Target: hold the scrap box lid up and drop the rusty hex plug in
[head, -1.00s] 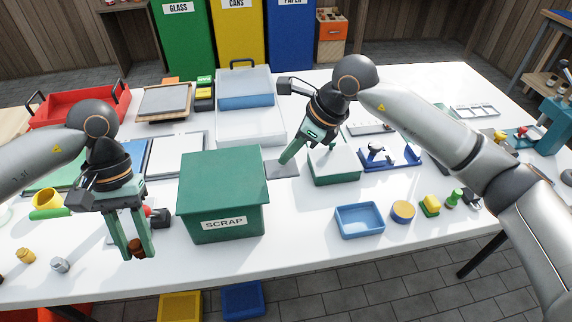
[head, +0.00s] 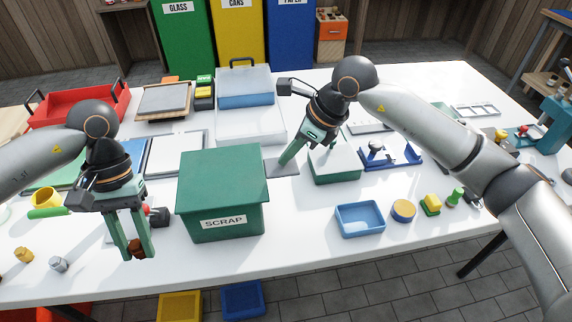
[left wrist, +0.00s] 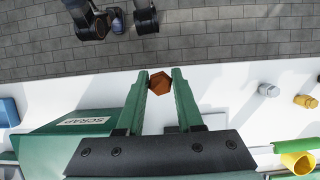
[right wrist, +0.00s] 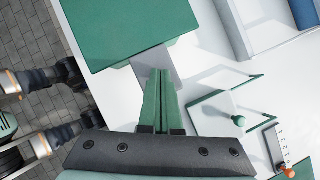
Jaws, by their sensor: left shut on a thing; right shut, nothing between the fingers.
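The green scrap box (head: 222,228) stands on the white bench in the middle, its flat green lid (head: 222,172) down on it. The box also shows at the left of the left wrist view (left wrist: 60,150), and its lid at the top of the right wrist view (right wrist: 135,25). My left gripper (head: 136,252) is shut on the rusty brown hex plug (left wrist: 159,84), held at its fingertips left of the box near the bench's front edge. My right gripper (head: 284,162) is shut and empty, right of the box, its fingertips apart from the lid and pointing down-left.
Two loose plugs, one yellow (head: 24,255) and one grey (head: 59,264), lie at the front left. The bench in front of the scrap box is clear.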

